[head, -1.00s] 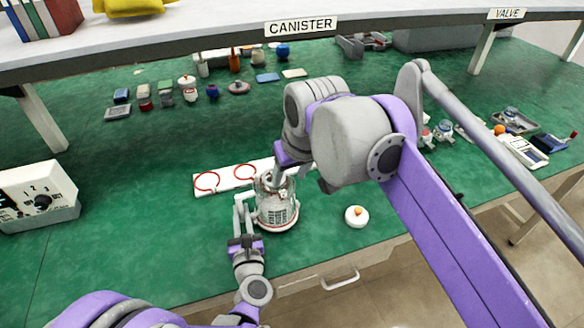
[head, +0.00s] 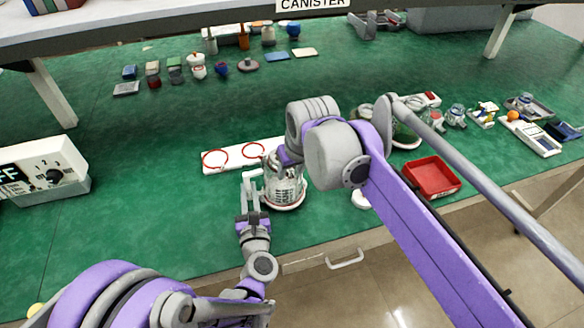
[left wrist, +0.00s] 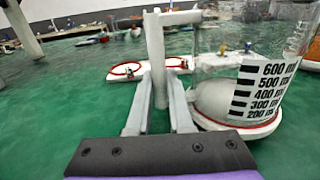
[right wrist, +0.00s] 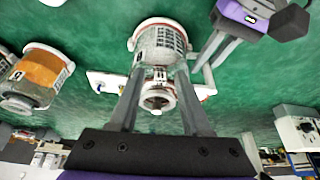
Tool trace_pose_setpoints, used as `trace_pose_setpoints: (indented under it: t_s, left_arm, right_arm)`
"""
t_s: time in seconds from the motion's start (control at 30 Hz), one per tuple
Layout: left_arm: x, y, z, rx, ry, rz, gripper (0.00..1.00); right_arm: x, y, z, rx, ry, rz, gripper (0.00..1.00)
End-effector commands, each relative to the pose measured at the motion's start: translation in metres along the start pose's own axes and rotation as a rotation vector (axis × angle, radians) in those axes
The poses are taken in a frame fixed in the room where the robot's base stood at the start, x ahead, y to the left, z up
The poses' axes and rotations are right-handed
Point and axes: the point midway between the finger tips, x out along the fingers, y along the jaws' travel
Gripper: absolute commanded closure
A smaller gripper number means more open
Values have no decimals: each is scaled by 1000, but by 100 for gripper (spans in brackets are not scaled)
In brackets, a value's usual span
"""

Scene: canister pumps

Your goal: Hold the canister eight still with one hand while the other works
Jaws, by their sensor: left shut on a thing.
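The clear canister (head: 288,192) stands upright on the green bench, with a pale base ring and a handle at its left. The left wrist view shows its black millilitre scale (left wrist: 265,90). My left gripper (head: 251,188) is shut on the handle, its fingers (left wrist: 160,85) around the upright bar. My right gripper (head: 284,160) is over the canister's top, partly hidden by its own arm. In the right wrist view its fingers (right wrist: 160,80) stand apart, with a round grey fitting (right wrist: 157,99) between them. Contact there cannot be told. No canister number is readable.
A white board with red rings (head: 216,160) lies behind the canister. A red tray (head: 432,178) is at the right, near the bench's front edge. A control box (head: 42,172) stands at the left. Small jars and blocks line the back. The green surface left of the canister is clear.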

Motion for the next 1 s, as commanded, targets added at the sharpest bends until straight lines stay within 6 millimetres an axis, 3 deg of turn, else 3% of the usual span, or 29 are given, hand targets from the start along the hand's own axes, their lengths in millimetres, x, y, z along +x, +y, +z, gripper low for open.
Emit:
trace_pose_setpoints:
  t_s: [0.03, 0.23, 1.0]
  left_arm:
    - [0, 0, 0, 0, 0, 0, 100]
    - [0, 0, 0, 0, 0, 0, 100]
    - [0, 0, 0, 0, 0, 0, 100]
  right_arm:
    - [0, 0, 0, 0, 0, 0, 63]
    - [0, 0, 0, 0, 0, 0, 99]
    - [-5, 0, -2, 0, 0, 0, 100]
